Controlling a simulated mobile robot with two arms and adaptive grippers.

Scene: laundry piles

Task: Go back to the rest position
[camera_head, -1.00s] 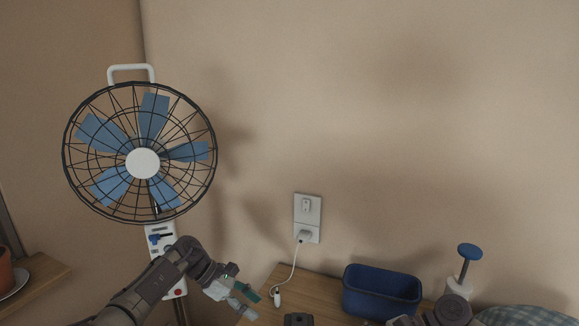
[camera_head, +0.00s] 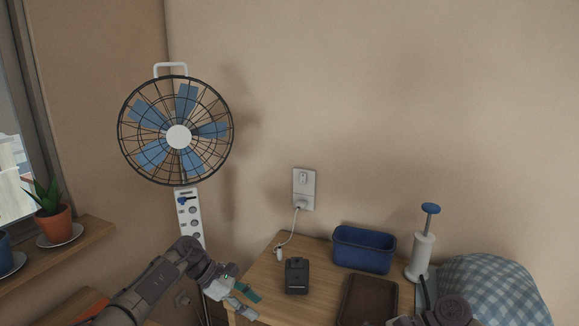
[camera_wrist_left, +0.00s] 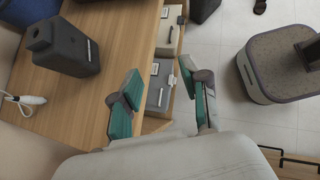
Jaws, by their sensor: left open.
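My left gripper (camera_head: 240,294) is at the lower middle of the head view, in front of the fan stand and at the left edge of the wooden table. In the left wrist view its two green-padded fingers (camera_wrist_left: 160,103) are apart with nothing between them, so it is open and empty.
The wooden table (camera_head: 262,274) holds a dark device (camera_head: 297,275), a blue bin (camera_head: 364,250), a brown tray (camera_head: 368,301) and a white pump bottle (camera_head: 421,256). A fan (camera_head: 178,137) stands left. A potted plant (camera_head: 53,222) sits on the sill.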

